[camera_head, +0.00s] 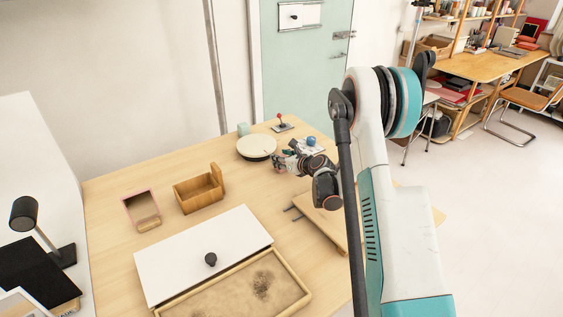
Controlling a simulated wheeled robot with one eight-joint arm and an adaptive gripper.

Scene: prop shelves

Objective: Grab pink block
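My gripper (281,161) is low over the far right part of the wooden table (120,255), just right of a round cream-topped drum-like object (257,147). It is small and dark in this view, and I cannot tell whether its fingers are open or shut, or on anything. I cannot make out a pink block clearly; one may be hidden at or behind the gripper. A pink-rimmed, mirror-like frame (141,208) lies at the left of the table, well away from the gripper.
A wooden open box (199,190) stands left of centre. A white panel with a black knob (205,255) and a sand tray (240,290) fill the front.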

